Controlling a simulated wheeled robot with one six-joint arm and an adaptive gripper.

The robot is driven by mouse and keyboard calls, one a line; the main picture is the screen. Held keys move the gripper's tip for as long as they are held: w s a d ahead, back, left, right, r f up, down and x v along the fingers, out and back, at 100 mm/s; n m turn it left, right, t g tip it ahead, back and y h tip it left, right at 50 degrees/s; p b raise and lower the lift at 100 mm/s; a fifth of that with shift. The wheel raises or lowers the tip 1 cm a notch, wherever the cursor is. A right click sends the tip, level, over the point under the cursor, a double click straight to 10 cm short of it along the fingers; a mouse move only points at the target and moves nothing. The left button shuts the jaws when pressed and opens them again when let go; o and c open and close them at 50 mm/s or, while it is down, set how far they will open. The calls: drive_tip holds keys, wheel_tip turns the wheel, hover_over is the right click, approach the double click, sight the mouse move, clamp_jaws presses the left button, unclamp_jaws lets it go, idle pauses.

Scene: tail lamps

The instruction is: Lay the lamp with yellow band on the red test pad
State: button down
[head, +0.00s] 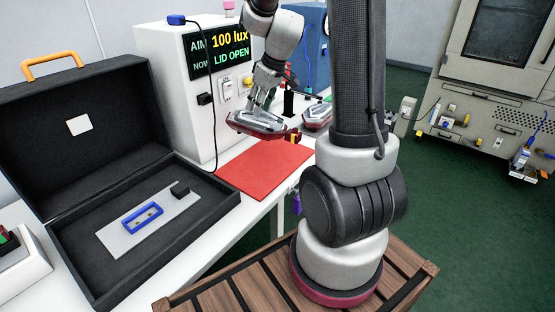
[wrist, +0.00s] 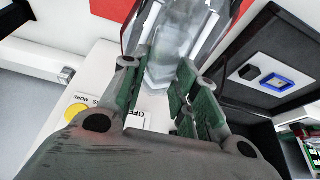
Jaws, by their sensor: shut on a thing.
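My gripper (head: 262,107) is shut on a lamp (head: 257,124) with a clear top and dark red body. The lamp is held roughly level over the far part of the red test pad (head: 265,168); I cannot tell whether it touches. A small yellow patch shows by its right end; a full band is not clear. In the wrist view, the lamp (wrist: 180,32) sits between the green-padded fingers of my gripper (wrist: 168,82), and part of the red pad (wrist: 110,9) shows beyond. A second lamp (head: 317,117) lies behind to the right.
A white box (head: 178,95) with a lit display stands behind the pad. An open black case (head: 75,240) on the left holds a grey plate (head: 130,239) with a blue frame. The pad's near part is bare. The white table's edge runs along the pad's near right.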

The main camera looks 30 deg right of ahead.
sight(272, 110)
drive_tip(key=shift+m, duration=0.3)
drive_tip(key=f, duration=0.3)
drive_tip(key=d+f, duration=0.1)
drive_tip(key=f, duration=0.6)
drive_tip(key=shift+d, duration=0.2)
drive_tip(key=c, duration=1.1)
unclamp_jaws()
drive_tip(key=shift+s, duration=0.1)
drive_tip(key=v, duration=1.1)
drive_tip(key=shift+s+r, duration=0.1)
drive_tip(key=shift+r, duration=0.2)
drive_tip(key=shift+s+a+r, duration=0.25)
drive_tip(key=shift+s+r, duration=0.1)
drive_tip(key=shift+r, duration=0.2)
drive_tip(key=shift+s+a+r, duration=0.3)
drive_tip(key=shift+s+r, duration=0.1)
drive_tip(key=shift+r, duration=0.15)
drive_tip(key=s+a+r+m, duration=0.1)
drive_tip(key=s+r, duration=0.1)
drive_tip(key=s, duration=0.4)
drive_tip(key=s+a+r+m+h, duration=0.1)
drive_tip(key=s+a+r, duration=0.1)
drive_tip(key=s, duration=0.5)
drive_tip(key=s+a+r+m, duration=0.2)
drive_tip(key=s+r, duration=0.2)
drive_tip(key=s, duration=0.3)
drive_tip(key=shift+r+h, duration=0.25)
drive_tip(key=shift+h, duration=0.05)
